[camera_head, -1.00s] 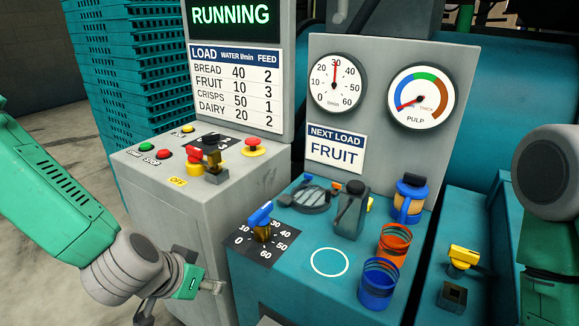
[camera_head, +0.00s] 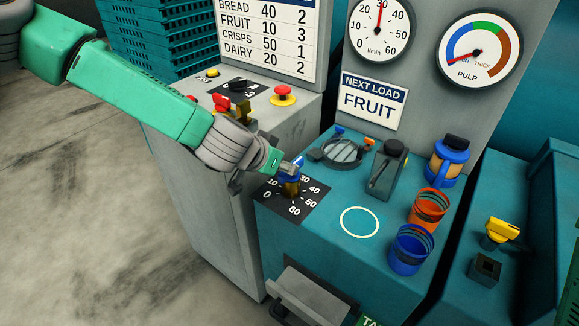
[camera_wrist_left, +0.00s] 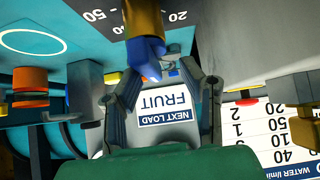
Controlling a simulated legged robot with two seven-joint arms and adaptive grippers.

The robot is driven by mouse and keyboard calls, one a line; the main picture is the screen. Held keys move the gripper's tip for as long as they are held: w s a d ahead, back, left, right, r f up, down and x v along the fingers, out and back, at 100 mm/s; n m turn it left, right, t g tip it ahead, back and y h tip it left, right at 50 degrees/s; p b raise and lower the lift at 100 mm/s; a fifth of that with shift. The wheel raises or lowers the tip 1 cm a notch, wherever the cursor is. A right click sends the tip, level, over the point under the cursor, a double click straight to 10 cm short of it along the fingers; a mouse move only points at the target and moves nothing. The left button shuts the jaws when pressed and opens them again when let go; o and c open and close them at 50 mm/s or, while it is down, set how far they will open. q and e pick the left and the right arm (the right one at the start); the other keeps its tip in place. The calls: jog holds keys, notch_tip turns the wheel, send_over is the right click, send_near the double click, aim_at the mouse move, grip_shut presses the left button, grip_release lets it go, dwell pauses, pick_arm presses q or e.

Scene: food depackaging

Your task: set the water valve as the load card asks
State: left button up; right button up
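The water valve (camera_head: 290,187) has a brass body and a blue handle, on a black dial plate marked 0 to 60. My left gripper (camera_head: 291,166) is at the handle and partly hides it. In the left wrist view the gripper (camera_wrist_left: 162,82) is open, its fingers on either side of the blue handle (camera_wrist_left: 147,55); contact cannot be told. The load card (camera_head: 371,101) reads NEXT LOAD FRUIT. The load table (camera_head: 268,32) gives fruit water 10, feed 3. The l/min gauge (camera_head: 379,28) needle points near 30. My right gripper is not in view.
Orange (camera_head: 428,208) and blue (camera_head: 410,250) cups stand right of a white ring (camera_head: 360,222). A red stop button (camera_head: 283,96) is on the grey cabinet.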

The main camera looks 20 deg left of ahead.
aim_at(296, 177)
pick_arm(q)
jog(key=shift+w+f, duration=0.35)
jog(key=shift+f, duration=0.1)
jog(key=shift+w+d+f, duration=0.1)
jog(key=shift+w+f, duration=0.1)
jog(key=shift+w+d+f, duration=0.1)
jog(key=shift+w+d, duration=0.1)
jog(key=shift+d, duration=1.05)
jog(key=c, duration=0.5)
jog(key=shift+a, duration=0.2)
grip_shut()
jog(key=shift+a+f, duration=0.15)
jog(key=shift+a, duration=0.4)
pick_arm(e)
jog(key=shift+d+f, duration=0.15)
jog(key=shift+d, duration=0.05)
